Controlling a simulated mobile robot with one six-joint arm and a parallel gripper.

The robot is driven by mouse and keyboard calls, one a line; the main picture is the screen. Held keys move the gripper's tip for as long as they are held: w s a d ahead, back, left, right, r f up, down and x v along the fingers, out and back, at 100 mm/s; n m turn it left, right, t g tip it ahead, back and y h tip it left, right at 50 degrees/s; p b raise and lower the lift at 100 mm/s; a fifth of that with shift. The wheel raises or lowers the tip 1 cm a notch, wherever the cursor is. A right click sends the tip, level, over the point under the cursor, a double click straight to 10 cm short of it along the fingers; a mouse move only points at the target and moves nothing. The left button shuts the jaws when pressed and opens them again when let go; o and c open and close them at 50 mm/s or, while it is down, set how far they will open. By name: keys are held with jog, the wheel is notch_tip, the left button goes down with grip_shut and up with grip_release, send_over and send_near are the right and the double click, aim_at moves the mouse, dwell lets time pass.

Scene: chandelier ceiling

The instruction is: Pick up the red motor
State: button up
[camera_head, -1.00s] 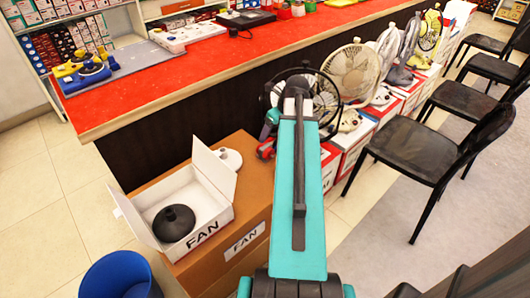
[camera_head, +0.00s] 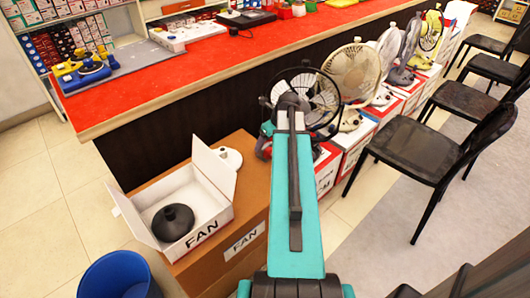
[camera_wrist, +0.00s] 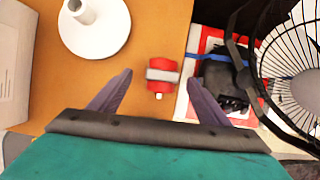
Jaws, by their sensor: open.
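The red motor (camera_wrist: 164,87) shows in the wrist view, a small red cylinder with a grey band and a short pale shaft. It lies on the brown cardboard box top (camera_wrist: 68,92). My gripper (camera_wrist: 158,76) is open, with one purple-grey finger on each side of the motor and a gap on both sides. I cannot tell how high the fingertips are above the box. In the head view my arm hides most of the gripper, and I cannot make out the motor clearly.
A white round base (camera_wrist: 95,30) with a post stands near the motor. A black-caged fan (camera_wrist: 290,65) is close on the right. An open white FAN box (camera_head: 190,205) holds a dark base (camera_head: 173,222). The red counter (camera_head: 180,75) rises behind. A blue bin (camera_head: 118,275) is at front left.

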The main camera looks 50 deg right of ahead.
aim_at(266, 146)
jog(key=shift+d+b+x, duration=0.2)
jog(key=shift+b+x, duration=0.25)
jog(key=shift+x, duration=2.15)
jog(key=shift+s, duration=0.1)
jog(key=shift+c, duration=0.4)
jog(key=c, duration=1.5)
jog(key=shift+r, duration=0.1)
jog(key=shift+r+p, duration=0.7)
jog(key=shift+r, duration=4.2)
